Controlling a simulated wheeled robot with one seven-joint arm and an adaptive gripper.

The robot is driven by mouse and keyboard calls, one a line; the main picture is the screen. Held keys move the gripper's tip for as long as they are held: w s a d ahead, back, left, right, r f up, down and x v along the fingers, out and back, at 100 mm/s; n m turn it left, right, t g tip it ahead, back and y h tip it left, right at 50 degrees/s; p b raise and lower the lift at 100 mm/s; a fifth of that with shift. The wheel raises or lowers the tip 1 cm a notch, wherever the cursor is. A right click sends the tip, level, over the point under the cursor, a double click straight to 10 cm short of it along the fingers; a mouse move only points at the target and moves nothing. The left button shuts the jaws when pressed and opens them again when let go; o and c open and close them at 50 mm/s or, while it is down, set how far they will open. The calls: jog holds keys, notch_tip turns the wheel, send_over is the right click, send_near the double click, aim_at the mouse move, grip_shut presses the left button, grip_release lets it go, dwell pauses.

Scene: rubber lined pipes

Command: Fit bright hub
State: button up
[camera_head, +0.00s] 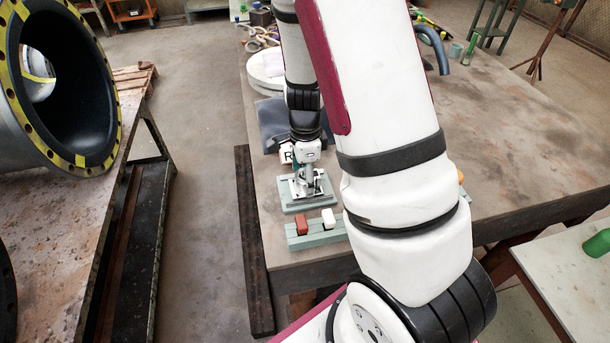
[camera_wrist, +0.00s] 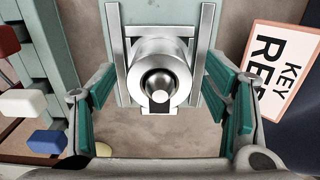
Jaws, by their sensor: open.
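A bright silver ring-shaped hub (camera_wrist: 142,70) shows in the wrist view, with a dark bore and a rounded shiny piece at its middle. A small light block-like piece shows at the bore's lower edge. The hub is on a pale green plate (camera_wrist: 152,12) between two metal rails. My gripper (camera_wrist: 161,92) is open, its teal finger pads standing left and right of the hub with gaps. In the head view my gripper (camera_head: 307,178) is low over the plate (camera_head: 297,207), and the hub is hard to make out. I cannot tell how deep the hub sits.
A pale green rack (camera_head: 299,240) holds a red block (camera_head: 302,224) and a white block (camera_head: 328,218); a blue block (camera_wrist: 47,142) shows in the wrist view. A sign (camera_wrist: 277,65) reading "KEY RE..." lies right of my gripper. A large flanged pipe (camera_head: 70,95) stands at left.

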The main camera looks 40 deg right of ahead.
notch_tip(320, 180, up, 12)
jog(key=shift+f, duration=0.15)
dwell(0.3)
jog(key=s+a+r+n+t, duration=0.2)
jog(key=s+a+r+n, duration=0.4)
jog(key=r+n, duration=0.3)
jog(key=s+a+r+n+t, duration=0.3)
jog(key=s+a+r+n, duration=0.3)
jog(key=s+r+n, duration=0.3)
jog(key=shift+s+n, duration=0.25)
jog(key=shift+n, duration=2.05)
